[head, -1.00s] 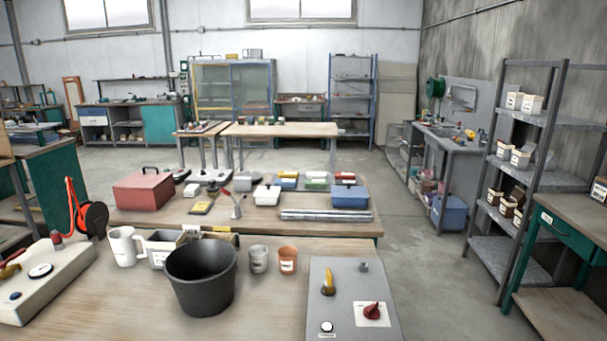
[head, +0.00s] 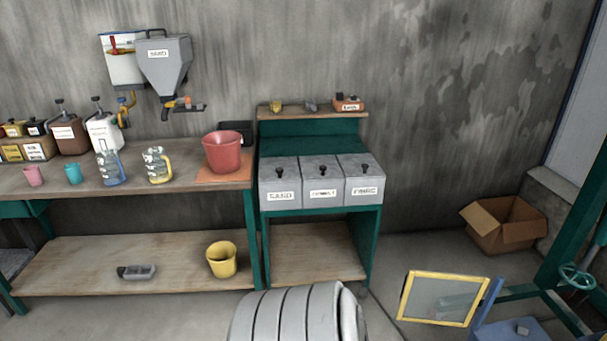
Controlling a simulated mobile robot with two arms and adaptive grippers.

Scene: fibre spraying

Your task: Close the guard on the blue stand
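The guard (head: 443,297) is a clear panel in a yellow frame, at the lower right of the head view. It is tilted slightly and stands out to the left of a blue upright. The blue stand (head: 505,331) is cut off by the bottom edge, with a small grey-blue piece on its top. The guard appears swung out, away from the stand's top. Neither of my grippers is in view.
A green frame with a handwheel (head: 578,277) stands right of the blue stand. An open cardboard box (head: 505,224) lies behind. A green bench (head: 365,250) with grey labelled bins (head: 320,184) and a workbench (head: 80,184) line the wall. Bare floor (head: 410,253) shows before the box.

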